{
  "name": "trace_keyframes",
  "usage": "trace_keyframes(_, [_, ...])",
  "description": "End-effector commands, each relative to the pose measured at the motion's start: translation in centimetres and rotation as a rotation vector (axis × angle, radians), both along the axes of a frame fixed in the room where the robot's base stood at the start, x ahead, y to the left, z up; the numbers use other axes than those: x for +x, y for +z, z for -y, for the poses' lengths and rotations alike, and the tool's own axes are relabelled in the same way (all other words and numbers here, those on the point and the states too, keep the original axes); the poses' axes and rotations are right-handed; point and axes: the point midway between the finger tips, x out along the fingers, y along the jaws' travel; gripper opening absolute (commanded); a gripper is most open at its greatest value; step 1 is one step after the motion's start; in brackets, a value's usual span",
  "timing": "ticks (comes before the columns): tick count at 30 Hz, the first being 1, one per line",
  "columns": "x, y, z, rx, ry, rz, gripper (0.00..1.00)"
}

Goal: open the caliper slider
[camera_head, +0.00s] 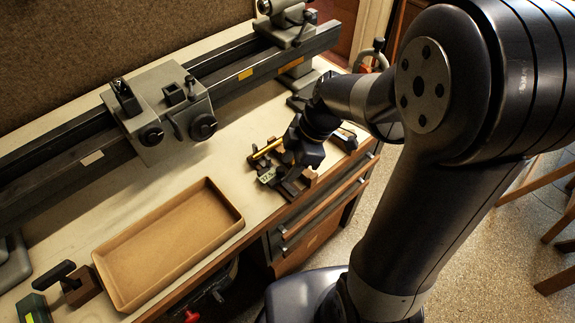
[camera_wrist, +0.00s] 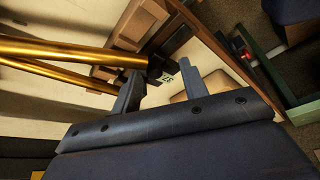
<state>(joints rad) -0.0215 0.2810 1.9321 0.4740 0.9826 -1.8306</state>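The caliper (camera_head: 266,176) lies near the bench's front edge in the head view, its small pale display facing up. In the wrist view its dark body and pale display (camera_wrist: 168,78) show just beyond and between my fingertips. My gripper (camera_head: 285,174) points down over it, and its wrist hides part of the caliper. In the wrist view my gripper (camera_wrist: 162,72) has its two fingers spread apart. I cannot tell whether either finger touches the slider. A brass tube (camera_head: 267,148) lies beside the caliper; brass tubes (camera_wrist: 60,55) cross the left of the wrist view.
A tan tray (camera_head: 170,245) lies left of the caliper. A dark lathe-like rail (camera_head: 240,78) with a grey carriage (camera_head: 165,110) runs along the back. A wooden block with a dark handle (camera_head: 80,288) stands at lower left. Bare bench top lies between tray and rail.

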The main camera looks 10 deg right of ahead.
Motion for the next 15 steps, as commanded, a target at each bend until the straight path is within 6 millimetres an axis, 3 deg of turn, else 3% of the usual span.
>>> trace_keyframes(9, [0.1,6.1,2.4,0.000,-0.004,0.006,0.41])
trace_keyframes(15, [0.1,8.0,3.2,0.000,-0.003,0.004,0.41])
